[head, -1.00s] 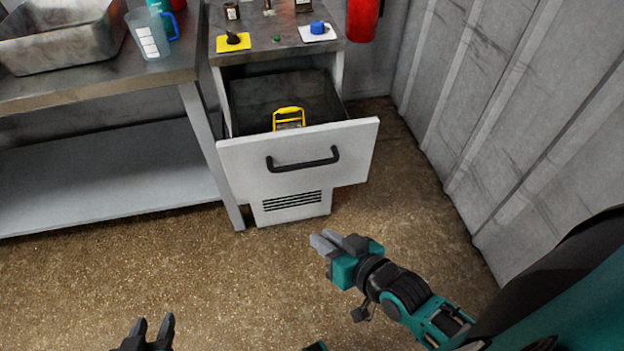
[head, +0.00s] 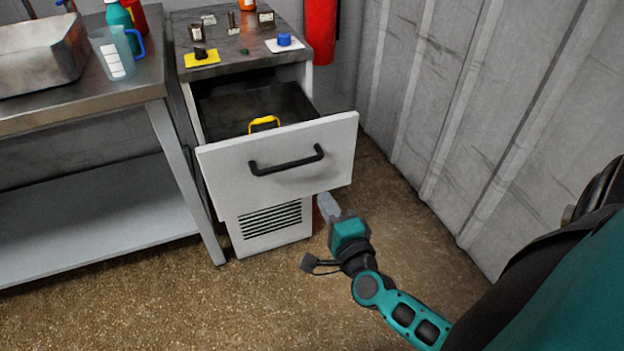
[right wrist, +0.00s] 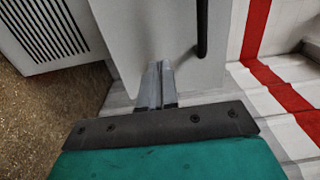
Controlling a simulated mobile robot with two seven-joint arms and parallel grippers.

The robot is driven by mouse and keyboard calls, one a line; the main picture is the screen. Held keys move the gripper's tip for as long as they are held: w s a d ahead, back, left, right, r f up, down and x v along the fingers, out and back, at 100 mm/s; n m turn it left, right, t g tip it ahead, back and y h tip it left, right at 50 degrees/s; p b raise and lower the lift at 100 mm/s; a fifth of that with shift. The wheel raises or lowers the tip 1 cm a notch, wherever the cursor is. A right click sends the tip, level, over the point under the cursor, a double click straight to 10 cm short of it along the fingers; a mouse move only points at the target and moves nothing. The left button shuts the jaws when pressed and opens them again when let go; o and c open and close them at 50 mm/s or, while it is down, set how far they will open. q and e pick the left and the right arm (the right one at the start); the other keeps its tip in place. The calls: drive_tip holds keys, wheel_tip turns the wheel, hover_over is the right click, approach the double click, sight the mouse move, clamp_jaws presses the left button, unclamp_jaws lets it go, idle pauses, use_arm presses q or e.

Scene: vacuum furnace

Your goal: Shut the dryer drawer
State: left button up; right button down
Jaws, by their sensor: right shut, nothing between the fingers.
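The dryer drawer (head: 226,172) stands pulled out, its white front facing me with a black bar handle (head: 287,161). A yellow-handled item (head: 264,122) shows inside it. My right gripper (head: 326,206) is shut and empty, just below the lower right part of the drawer front in the head view. In the right wrist view its fingertips (right wrist: 158,72) point at a pale panel beside the black handle (right wrist: 202,25); I cannot tell whether they touch. My left gripper is out of view.
The dryer cabinet's vent grille (head: 270,217) sits below the drawer. A steel workbench (head: 150,88) with a jug (head: 113,52) stands left. A corrugated wall (head: 480,110) bounds the right side. Brown floor (head: 230,305) in front is clear.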

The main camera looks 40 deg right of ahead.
sight(307, 170)
drive_tip(key=x, duration=0.7)
drive_tip(key=shift+w, duration=0.1)
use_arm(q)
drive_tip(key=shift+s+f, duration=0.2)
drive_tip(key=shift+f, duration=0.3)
use_arm(e)
drive_tip(key=shift+w+d, duration=0.1)
drive_tip(key=shift+w, duration=0.35)
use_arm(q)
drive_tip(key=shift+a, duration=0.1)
